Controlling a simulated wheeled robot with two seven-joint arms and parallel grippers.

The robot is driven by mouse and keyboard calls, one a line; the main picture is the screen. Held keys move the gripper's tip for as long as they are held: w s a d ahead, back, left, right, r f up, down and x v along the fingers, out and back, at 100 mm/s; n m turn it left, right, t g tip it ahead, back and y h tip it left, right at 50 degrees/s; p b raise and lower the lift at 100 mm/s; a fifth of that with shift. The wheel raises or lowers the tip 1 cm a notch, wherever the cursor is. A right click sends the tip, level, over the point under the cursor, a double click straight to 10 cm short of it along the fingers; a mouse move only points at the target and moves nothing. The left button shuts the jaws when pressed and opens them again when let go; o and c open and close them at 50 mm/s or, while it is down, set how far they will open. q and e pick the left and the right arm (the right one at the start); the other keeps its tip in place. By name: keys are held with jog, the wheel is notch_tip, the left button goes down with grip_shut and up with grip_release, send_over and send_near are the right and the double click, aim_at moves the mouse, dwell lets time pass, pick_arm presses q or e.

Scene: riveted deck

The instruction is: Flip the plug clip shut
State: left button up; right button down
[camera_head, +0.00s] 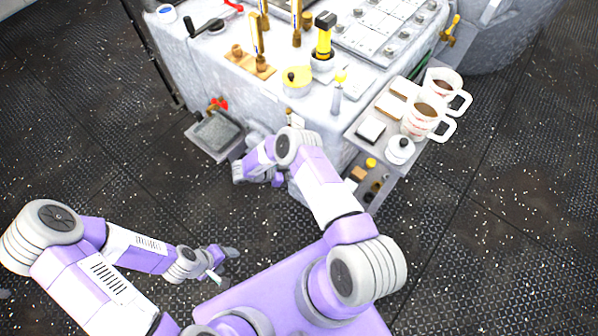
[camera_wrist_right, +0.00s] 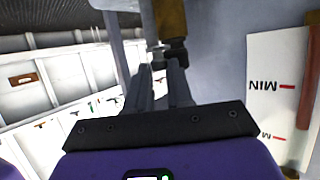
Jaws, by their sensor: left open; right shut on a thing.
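In the right wrist view, my right gripper (camera_wrist_right: 160,66) has its two dark fingers close together on a small dark part that I take for the plug clip (camera_wrist_right: 176,51). A brass-coloured piece (camera_wrist_right: 171,18) stands directly beyond it. The fingertips partly cover the clip, and I cannot tell its angle. In the head view, my right arm reaches the front of the grey console (camera_head: 262,100), and its forearm hides the clip and the fingertips. My left gripper (camera_head: 223,265) is open and empty, low over the floor, well away from the console.
A grey tray (camera_head: 216,132) juts from the console's front left. A side shelf (camera_head: 352,148) holds two mugs (camera_head: 419,119) and a white lidded pot (camera_head: 400,149). In the wrist view, a white gauge plate (camera_wrist_right: 270,95) marked MIN is at right. Dark floor lies open left.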

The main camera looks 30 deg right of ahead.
jog(key=c, duration=1)
grip_release()
jog(key=shift+c, duration=0.2)
jog(key=p+v, duration=0.1)
jog(key=v, duration=0.6)
jog(key=shift+a, duration=0.25)
